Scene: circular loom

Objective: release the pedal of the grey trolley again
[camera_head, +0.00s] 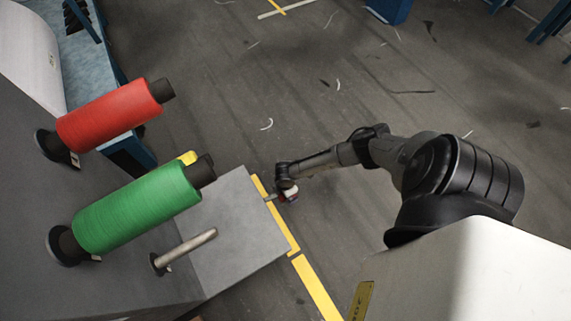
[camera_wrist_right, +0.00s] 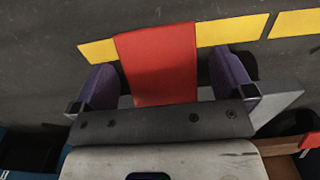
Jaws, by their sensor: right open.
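The grey trolley (camera_head: 237,225) stands at the left in the head view, with spools on its pegs. Its red pedal (camera_wrist_right: 158,62) shows in the right wrist view as a flat plate, and a bit of red shows in the head view (camera_head: 292,196) at the end of a short bar from the trolley's side. My right gripper (camera_head: 287,190) is low beside the trolley at the pedal. In the wrist view its purple fingers (camera_wrist_right: 165,82) are open, one on each side of the pedal, with gaps to it. Whether the pedal is pressed I cannot tell. My left gripper is not in view.
A red spool (camera_head: 108,115), a green spool (camera_head: 137,207) and a bare peg (camera_head: 185,250) stick out at the left. A yellow floor line (camera_head: 318,287) runs along the trolley's edge. The dark floor beyond the arm is mostly clear, with thread scraps.

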